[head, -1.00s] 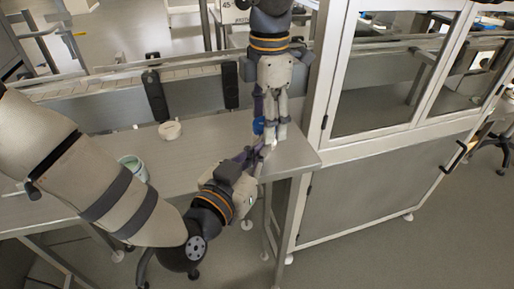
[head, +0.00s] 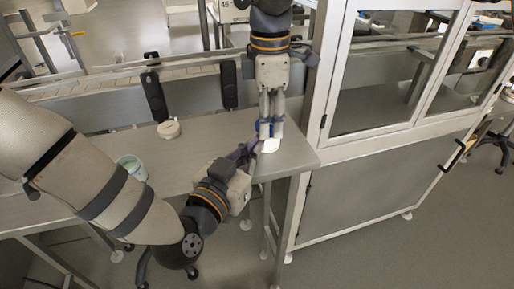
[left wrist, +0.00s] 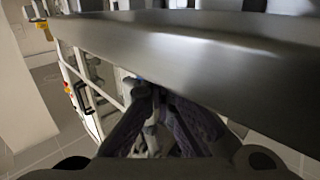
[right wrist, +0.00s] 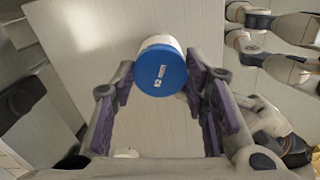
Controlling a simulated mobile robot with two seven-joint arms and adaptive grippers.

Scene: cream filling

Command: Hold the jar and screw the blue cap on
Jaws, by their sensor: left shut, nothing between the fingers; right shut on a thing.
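The blue cap (right wrist: 161,72) sits between the fingers of my right gripper (right wrist: 160,78) in the right wrist view, with its printed face toward the camera. A white jar (right wrist: 160,40) shows directly behind the cap; I cannot tell how tightly they join. In the head view my right gripper (head: 270,130) points down over the table's right end, with the white jar (head: 268,146) below its fingertips and blue (head: 277,127) beside them. My left gripper (head: 252,150) is shut and empty, close beside the jar. The left wrist view shows its dark fingers (left wrist: 155,105) near the table edge.
A pale lidded container (head: 169,129) and an open greenish tub (head: 132,166) stand on the metal table (head: 205,150) to the left. A conveyor (head: 195,95) runs behind. A glass-fronted cabinet (head: 385,160) stands close on the right. The table's middle is clear.

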